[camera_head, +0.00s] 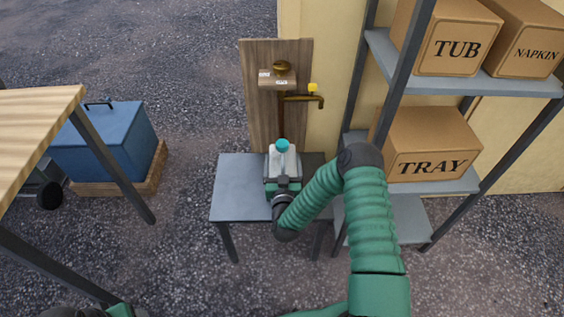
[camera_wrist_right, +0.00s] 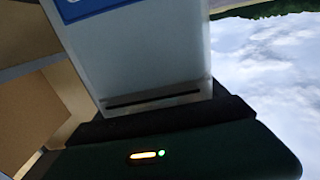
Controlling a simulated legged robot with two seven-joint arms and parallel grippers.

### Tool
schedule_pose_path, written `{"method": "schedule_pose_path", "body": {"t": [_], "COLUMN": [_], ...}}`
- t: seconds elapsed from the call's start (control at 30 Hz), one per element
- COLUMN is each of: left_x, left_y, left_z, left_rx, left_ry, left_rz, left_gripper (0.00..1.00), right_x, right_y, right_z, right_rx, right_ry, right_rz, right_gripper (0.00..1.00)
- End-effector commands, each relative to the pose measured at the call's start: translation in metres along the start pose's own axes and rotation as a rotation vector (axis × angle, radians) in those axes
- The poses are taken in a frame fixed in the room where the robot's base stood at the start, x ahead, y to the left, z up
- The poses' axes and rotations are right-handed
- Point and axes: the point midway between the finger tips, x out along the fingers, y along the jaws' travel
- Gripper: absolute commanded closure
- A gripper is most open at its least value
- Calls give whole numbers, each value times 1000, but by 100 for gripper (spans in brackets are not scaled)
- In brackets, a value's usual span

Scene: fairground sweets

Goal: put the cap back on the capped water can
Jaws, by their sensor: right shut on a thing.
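The white water can (camera_head: 290,161) stands at the small grey table, in front of the wooden board. A teal cap (camera_head: 282,145) shows at the top of the can; I cannot tell whether it is seated. My right gripper (camera_head: 283,181) reaches in from the near side and is shut on the can's body. In the right wrist view the can's pale wall (camera_wrist_right: 150,65) with a blue patch fills the space just past the gripper. The gripper hides the can's lower part. My left gripper is not in view; only bits of my left arm show at the bottom left.
A brass tap (camera_head: 305,98) on the wooden board (camera_head: 262,110) is behind the can. A shelf (camera_head: 465,84) with boxes stands close on the right. The small table's left part (camera_head: 238,185) is bare. A blue cooler (camera_head: 105,140) and a wooden table (camera_head: 35,125) are at left.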

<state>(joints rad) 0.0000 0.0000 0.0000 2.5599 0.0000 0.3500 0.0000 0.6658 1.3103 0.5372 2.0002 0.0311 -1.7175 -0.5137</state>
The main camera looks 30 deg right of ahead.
Motion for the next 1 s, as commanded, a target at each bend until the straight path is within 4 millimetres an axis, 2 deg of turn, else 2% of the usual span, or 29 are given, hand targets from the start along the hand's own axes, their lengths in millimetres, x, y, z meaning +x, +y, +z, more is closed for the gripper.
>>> {"method": "schedule_pose_path", "body": {"t": [0.03, 0.3, 0.33, 0.43, 0.47, 0.77, 0.87, 1.0], "left_x": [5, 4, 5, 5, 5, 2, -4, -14], "left_y": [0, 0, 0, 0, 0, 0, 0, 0], "left_z": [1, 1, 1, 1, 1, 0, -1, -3], "left_rx": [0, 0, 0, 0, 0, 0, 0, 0], "left_ry": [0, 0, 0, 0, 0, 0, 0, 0], "left_rz": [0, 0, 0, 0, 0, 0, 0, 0], "left_gripper": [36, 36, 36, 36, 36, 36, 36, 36], "right_x": [1, 1, 0, 0, 0, -4, -16, -45], "right_y": [0, 0, 0, 0, 0, -1, -2, -2], "right_z": [5, 6, 10, 10, 10, 8, 7, 6], "right_rx": [3, 2, 0, 0, 0, 0, 0, 0], "right_ry": [8, 7, -2, -2, -1, -1, -2, -4], "right_rz": [1, 1, 0, 0, 0, 0, -2, -3], "right_gripper": [100, 100, 16, 3, 0, 0, 0, 0]}}
